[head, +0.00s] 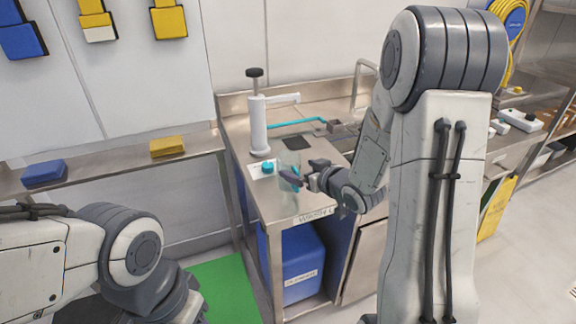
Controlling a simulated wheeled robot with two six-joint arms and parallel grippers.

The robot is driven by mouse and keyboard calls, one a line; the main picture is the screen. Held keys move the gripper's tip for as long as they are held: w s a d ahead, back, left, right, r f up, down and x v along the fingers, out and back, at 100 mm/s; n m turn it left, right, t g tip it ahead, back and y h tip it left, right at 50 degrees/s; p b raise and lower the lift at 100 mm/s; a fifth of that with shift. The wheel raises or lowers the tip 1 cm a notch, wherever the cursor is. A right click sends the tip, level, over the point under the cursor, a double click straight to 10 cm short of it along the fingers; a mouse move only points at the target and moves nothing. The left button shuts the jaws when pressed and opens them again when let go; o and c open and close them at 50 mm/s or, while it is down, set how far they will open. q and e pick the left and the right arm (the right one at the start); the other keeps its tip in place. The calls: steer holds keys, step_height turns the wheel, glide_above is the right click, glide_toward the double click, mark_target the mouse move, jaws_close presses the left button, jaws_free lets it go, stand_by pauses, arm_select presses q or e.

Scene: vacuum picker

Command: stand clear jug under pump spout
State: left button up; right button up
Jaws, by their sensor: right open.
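The clear jug (289,161) stands upright on the steel counter, in front of and slightly right of the white pump (258,125).
A teal-capped item (268,168) on a white card lies left of the jug. A dark square pad (298,142) lies behind it. A teal hose (297,123) runs behind the pump. A blue bin (303,262) sits under the counter. Blue (44,174) and yellow (167,147) pads lie on the left shelf.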

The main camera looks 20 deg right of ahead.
steer(key=shift+p+x, duration=0.35)
steer(key=shift+x, duration=2.8)
steer(key=shift+a, duration=0.2)
steer(key=c, duration=1.3)
